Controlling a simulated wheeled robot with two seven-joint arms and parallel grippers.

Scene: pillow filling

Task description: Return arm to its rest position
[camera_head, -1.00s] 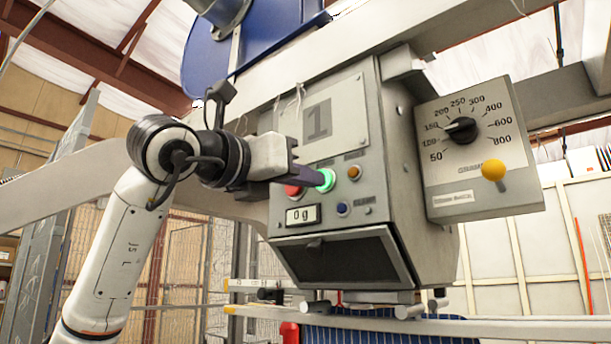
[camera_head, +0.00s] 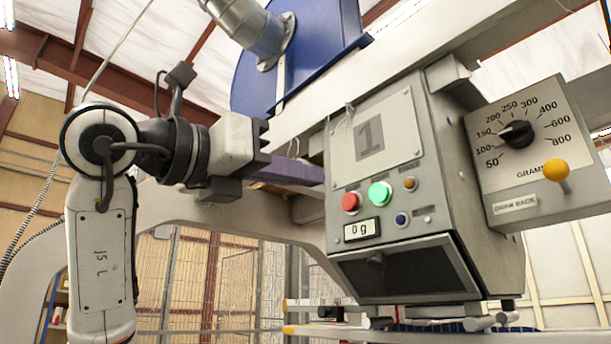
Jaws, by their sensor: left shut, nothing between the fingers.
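My left gripper (camera_head: 308,174) is at the middle of the head view, its dark purple fingers shut and empty. The fingertips point right, toward the grey control box, and sit left of its red button (camera_head: 351,202) and lit green button (camera_head: 380,194), apart from both as far as I can tell. My left arm rises from the lower left, with its wrist beside the box. My right gripper does not show.
The grey control box (camera_head: 405,130) carries a display (camera_head: 362,229) reading 0 g and a dark hatch (camera_head: 405,272). A dial panel (camera_head: 510,160) with a yellow knob (camera_head: 556,169) juts out right. A blue drum (camera_head: 300,45) stands above. Open space lies left of the arm.

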